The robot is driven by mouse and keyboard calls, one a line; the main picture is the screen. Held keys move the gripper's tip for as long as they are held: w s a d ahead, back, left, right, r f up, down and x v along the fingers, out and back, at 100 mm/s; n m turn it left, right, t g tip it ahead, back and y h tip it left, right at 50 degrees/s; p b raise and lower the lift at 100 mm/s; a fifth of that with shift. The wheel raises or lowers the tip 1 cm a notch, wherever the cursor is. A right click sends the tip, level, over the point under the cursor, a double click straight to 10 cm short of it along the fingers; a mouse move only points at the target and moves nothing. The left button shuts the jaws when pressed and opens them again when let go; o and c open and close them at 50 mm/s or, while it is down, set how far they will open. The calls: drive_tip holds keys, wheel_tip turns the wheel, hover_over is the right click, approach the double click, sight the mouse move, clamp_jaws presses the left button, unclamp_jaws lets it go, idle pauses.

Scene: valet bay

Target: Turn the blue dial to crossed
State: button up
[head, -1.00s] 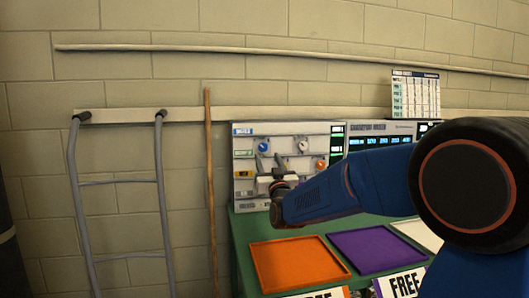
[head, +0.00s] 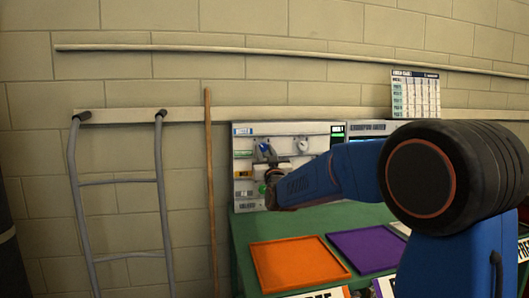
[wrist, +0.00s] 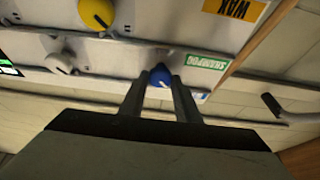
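The blue dial (wrist: 160,77) is on the pale wall panel; a small white mark shows on its face. In the head view the dial (head: 264,148) is partly covered by my gripper (head: 266,158).
A white knob (wrist: 62,62), a yellow dial (wrist: 96,14) and a green shampoo label (wrist: 207,62) are near the blue dial. An orange tray (head: 292,264) and a purple tray (head: 366,248) lie on the green counter. A ladder (head: 118,182) leans at left.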

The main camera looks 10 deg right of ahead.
drive_tip(key=shift+m+h, duration=0.4)
drive_tip(key=shift+m, duration=0.2)
drive_tip(key=m+h, duration=0.1)
drive_tip(key=m, duration=0.1)
drive_tip(key=m+h, duration=0.1)
drive_tip(key=m, duration=0.2)
drive_tip(key=shift+a+m+h, duration=0.2)
drive_tip(key=shift+m+h, duration=0.1)
drive_tip(key=m+g+h, duration=0.1)
drive_tip(key=m, duration=0.2)
drive_tip(key=m+g+h, duration=0.1)
drive_tip(key=m, duration=0.2)
drive_tip(key=shift+a+r+h, duration=0.1)
drive_tip(key=shift+h, duration=0.3)
drive_tip(key=m+g, duration=0.1)
drive_tip(key=m, duration=0.1)
drive_tip(key=m+g, duration=0.1)
drive_tip(key=m, duration=0.2)
drive_tip(key=shift+r+h, duration=0.15)
drive_tip(key=shift+h, duration=0.25)
drive_tip(key=m+g, duration=0.1)
drive_tip(key=m, duration=0.3)
drive_tip(key=shift+g, duration=0.4)
drive_tip(key=shift+m, duration=0.4)
drive_tip(key=o, duration=1)
drive_tip(key=shift+r, duration=0.1)
